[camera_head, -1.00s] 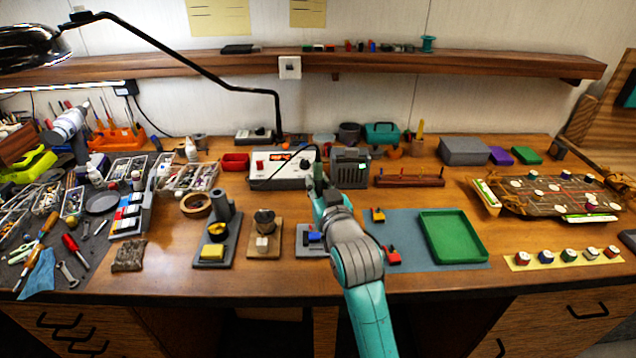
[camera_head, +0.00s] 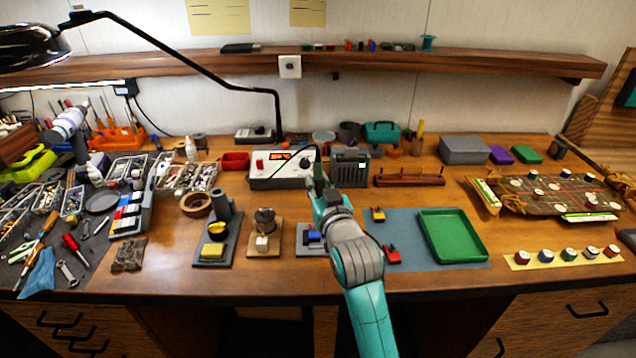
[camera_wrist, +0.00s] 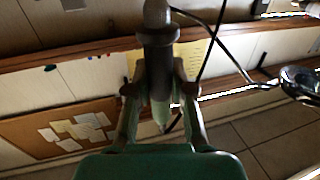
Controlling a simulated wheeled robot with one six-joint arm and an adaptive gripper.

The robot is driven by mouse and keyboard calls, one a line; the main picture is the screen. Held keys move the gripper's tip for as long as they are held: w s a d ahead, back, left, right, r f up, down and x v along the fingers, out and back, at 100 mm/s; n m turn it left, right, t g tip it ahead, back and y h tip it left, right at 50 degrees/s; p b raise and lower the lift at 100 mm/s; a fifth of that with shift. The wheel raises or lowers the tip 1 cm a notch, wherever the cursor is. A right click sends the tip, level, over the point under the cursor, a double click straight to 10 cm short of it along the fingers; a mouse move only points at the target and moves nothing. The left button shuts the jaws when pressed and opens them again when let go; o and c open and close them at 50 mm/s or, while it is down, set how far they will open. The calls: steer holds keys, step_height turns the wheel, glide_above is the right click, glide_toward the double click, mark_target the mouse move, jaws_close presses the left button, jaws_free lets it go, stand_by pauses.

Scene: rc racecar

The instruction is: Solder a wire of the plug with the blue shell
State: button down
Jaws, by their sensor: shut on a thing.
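The plug with the blue shell (camera_head: 314,236) sits on a small grey holder (camera_head: 305,250) near the front of the bench, partly hidden by my arm. My gripper (camera_head: 316,168) is beyond and above it, in front of the white soldering station (camera_head: 272,182). In the wrist view my gripper (camera_wrist: 158,88) is shut on a grey, rod-like tool (camera_wrist: 158,50), which looks like the soldering iron. The solder spool (camera_head: 264,220) stands on a wooden base left of the blue plug. The iron stand (camera_head: 222,232) with its yellow sponge (camera_head: 212,251) is farther left.
A plug with a yellow shell (camera_head: 378,216) and one with a red shell (camera_head: 392,256) lie on the blue-grey mat (camera_head: 408,232). A green tray (camera_head: 452,258) stands beside them. A grey fan-like box (camera_head: 350,168) is close to my gripper. A black lamp arm (camera_head: 190,58) hangs above.

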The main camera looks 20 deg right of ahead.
mark_target(319, 167)
steer(key=shift+f, duration=0.5)
stand_by(2.5)
steer(key=shift+r, duration=3)
